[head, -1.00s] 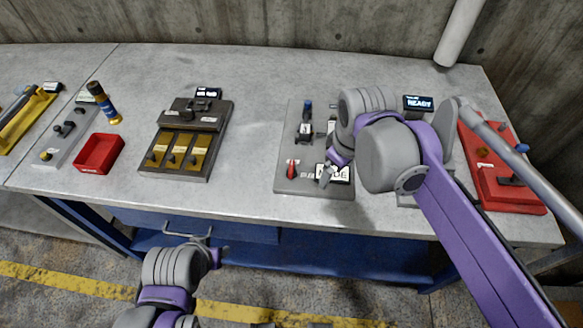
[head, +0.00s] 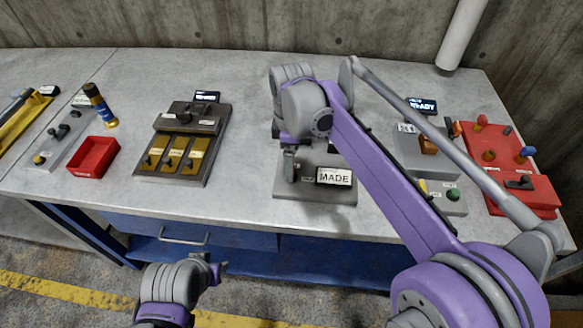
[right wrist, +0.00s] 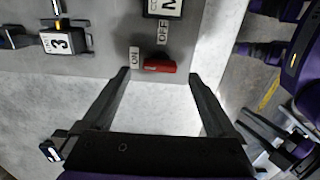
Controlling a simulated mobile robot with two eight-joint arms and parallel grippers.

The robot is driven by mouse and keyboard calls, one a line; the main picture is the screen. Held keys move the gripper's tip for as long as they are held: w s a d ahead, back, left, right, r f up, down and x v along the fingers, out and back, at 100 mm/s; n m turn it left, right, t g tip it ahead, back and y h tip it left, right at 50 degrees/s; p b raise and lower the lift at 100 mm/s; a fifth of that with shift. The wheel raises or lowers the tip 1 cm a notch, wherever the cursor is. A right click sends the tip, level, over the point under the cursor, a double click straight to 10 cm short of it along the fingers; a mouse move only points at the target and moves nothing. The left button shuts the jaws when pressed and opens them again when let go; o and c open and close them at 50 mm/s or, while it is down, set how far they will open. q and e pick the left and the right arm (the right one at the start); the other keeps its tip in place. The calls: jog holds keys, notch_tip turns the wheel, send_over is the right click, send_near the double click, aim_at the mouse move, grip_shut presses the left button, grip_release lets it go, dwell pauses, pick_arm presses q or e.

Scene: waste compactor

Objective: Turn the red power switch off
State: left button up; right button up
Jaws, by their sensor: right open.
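The red power switch (right wrist: 160,66) shows in the right wrist view on a grey panel, near the ON label (right wrist: 134,56) and the OFF label (right wrist: 162,32). My right gripper (right wrist: 158,77) is open, with one finger on each side of the switch in that view; I cannot tell whether they touch it. In the head view my right gripper (head: 291,168) is over the left front of the grey panel (head: 310,190) and hides the switch.
To the right are a READY display (head: 422,105) and a red box (head: 525,190). A red tray (head: 93,157) and a dark box (head: 190,140) stand left; bare table lies between.

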jog(key=shift+f, duration=1.75)
jog(key=c, duration=1.4)
jog(key=shift+o, duration=0.2)
